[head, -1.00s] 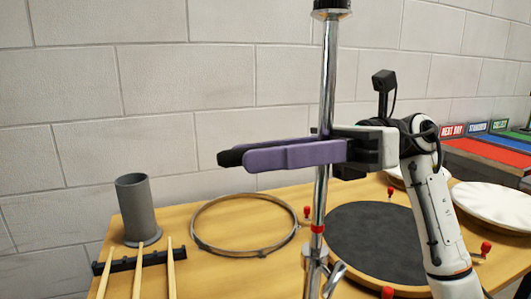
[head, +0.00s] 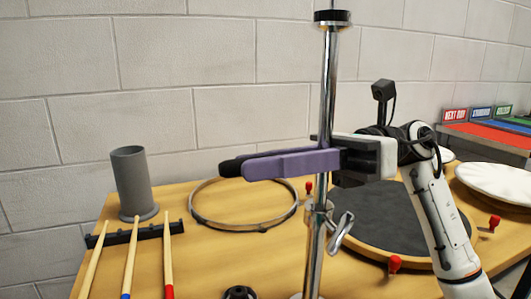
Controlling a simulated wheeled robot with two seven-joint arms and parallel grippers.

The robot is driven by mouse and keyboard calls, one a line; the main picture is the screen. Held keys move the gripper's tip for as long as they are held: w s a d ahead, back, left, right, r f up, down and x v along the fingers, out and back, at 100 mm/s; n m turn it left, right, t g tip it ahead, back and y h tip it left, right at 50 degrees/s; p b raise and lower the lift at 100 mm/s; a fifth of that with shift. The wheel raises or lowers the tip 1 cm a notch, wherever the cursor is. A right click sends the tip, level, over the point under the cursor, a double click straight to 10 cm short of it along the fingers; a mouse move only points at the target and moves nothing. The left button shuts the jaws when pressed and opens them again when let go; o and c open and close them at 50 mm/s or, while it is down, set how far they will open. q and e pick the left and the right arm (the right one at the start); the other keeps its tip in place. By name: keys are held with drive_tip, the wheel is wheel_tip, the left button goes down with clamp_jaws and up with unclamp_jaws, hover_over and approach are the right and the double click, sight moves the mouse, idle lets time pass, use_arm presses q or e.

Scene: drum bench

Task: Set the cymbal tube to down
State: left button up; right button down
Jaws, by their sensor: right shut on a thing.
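The cymbal tube (head: 328,90) is a thin upright chrome rod with a black cap (head: 331,18) at its top. My right gripper (head: 290,162), with purple fingers, is shut on the tube around its middle, reaching in from the right. Below the fingers, the tube enters the stand's collar (head: 316,215), which has a chrome wing clamp (head: 340,232) on its right side. The collar sits a short way under the fingers. No red band shows on the tube above the collar. My left gripper is not in view.
A grey cylinder (head: 133,183) and a rack (head: 120,236) with drumsticks are on the bench at left. A metal hoop (head: 245,228) lies behind the stand. A dark drum pad (head: 395,215) with red lugs is at right, near a white drumhead (head: 497,184).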

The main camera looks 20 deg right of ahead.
drive_tip(key=shift+f, duration=0.75)
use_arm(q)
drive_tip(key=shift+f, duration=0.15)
use_arm(e)
drive_tip(key=shift+a, duration=0.1)
drive_tip(key=c, duration=1.7)
unclamp_jaws()
drive_tip(key=shift+o, duration=0.2)
drive_tip(key=shift+r, duration=0.1)
drive_tip(key=shift+d, duration=0.65)
drive_tip(key=d, duration=0.8)
drive_tip(key=shift+w+d, duration=0.15)
drive_tip(key=shift+d, duration=0.45)
